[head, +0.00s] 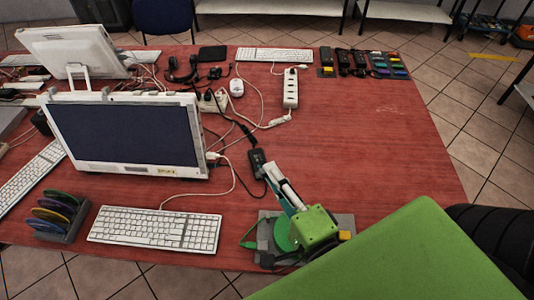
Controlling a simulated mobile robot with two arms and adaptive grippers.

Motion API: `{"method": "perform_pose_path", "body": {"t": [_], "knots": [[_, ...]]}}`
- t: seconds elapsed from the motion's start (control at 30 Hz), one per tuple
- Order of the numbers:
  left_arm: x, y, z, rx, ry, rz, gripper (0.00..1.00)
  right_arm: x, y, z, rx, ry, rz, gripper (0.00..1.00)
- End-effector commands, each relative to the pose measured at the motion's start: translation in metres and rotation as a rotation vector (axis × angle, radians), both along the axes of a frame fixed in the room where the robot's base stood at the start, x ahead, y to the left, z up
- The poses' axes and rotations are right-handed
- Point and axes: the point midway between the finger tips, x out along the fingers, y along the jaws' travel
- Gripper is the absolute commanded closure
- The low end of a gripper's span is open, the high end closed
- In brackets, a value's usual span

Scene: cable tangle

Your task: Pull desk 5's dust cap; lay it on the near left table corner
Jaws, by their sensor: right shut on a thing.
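The right gripper (270,173) seems to be the pale and dark fingers reaching up and left from a green housing (318,228), over the near middle of the red table (385,145). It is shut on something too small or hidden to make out. Its tips are close to a black box with cables (257,159); I cannot tell whether they touch. I cannot pick out desk 5's dust cap or a desk number. The table's near edge runs along the lower left; its near left corner is not clearly visible. My left gripper is not in view.
A grey plate (267,226) with a green disc and a yellow piece lies under the housing. A white keyboard (155,229), a rack of coloured discs (76,237) and a monitor (125,133) stand left. A power strip (290,88) lies behind.

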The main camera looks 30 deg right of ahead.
Motion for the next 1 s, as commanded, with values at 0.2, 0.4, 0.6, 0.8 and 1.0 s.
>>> {"method": "perform_pose_path", "body": {"t": [0.2, 0.4, 0.6, 0.8, 1.0], "knots": [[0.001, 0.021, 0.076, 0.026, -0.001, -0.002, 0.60, 0.000, 0.000, 0.076, 0.001, 0.000, 0.000, 1.00], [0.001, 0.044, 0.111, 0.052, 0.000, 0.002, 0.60, 0.000, -0.001, 0.110, 0.001, 0.000, 0.000, 1.00], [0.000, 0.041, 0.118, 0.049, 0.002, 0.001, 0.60, -0.001, 0.001, 0.116, 0.003, 0.017, 0.025, 1.00], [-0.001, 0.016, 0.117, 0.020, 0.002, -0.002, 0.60, -0.002, 0.005, 0.115, 0.003, 0.038, 0.064, 1.00], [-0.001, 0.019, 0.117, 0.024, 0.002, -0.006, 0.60, -0.004, 0.009, 0.114, 0.000, 0.054, 0.098, 1.00]]}}
